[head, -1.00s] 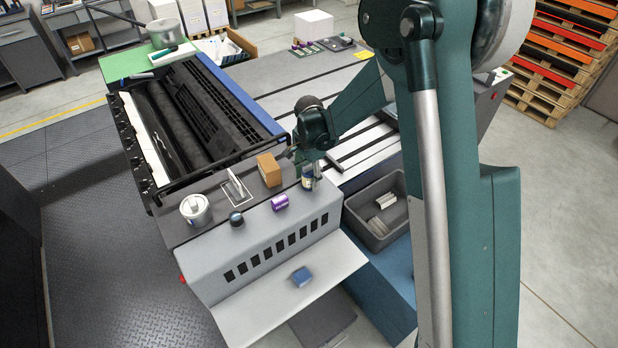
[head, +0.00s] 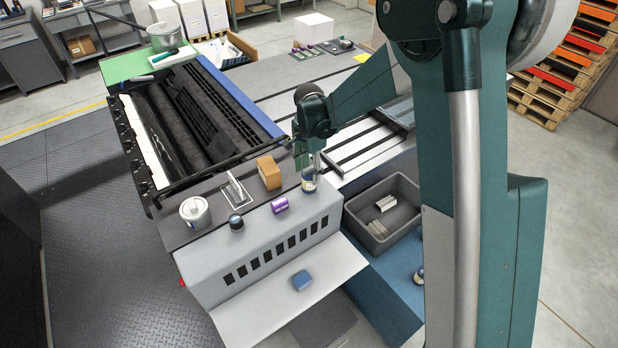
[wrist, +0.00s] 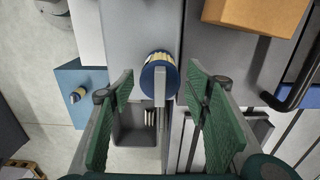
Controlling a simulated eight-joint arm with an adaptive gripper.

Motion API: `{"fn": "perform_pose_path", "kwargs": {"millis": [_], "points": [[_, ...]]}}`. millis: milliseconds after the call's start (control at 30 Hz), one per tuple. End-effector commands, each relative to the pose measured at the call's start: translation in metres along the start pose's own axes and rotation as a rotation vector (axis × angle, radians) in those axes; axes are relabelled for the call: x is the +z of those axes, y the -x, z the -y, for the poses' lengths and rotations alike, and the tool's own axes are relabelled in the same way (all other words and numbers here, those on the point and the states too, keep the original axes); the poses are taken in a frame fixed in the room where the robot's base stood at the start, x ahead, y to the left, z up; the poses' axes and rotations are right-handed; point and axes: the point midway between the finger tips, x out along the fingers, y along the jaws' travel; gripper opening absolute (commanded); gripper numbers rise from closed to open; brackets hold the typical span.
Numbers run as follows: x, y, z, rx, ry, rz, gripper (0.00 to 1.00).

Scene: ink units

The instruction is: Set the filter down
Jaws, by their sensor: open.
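A small cylinder with a blue top and a cream band, which I take to be the filter (head: 309,184), stands upright on the right end of the grey console's top. In the wrist view the filter (wrist: 157,62) lies between and just beyond my two green fingers. My gripper (head: 309,162) is open above it, with fingers (wrist: 160,80) spread wide and a gap on both sides. A thin grey piece partly covers the filter's near side in the wrist view; I cannot tell what it belongs to.
A cardboard box (head: 268,172) and a purple roll (head: 280,205) are close by on the left. A dark-capped jar (head: 236,222) and a white tub (head: 195,211) stand farther left. A grey bin (head: 410,225) is at right. A similar cylinder (head: 419,275) is on the blue surface.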

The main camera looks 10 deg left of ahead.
Motion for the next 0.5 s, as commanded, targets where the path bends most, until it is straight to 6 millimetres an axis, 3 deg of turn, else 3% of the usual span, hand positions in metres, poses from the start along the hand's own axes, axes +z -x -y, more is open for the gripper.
{"fn": "perform_pose_path", "kwargs": {"millis": [500], "points": [[0.0,0.065,0.0,0.0,0.0,0.0,0.47]]}}
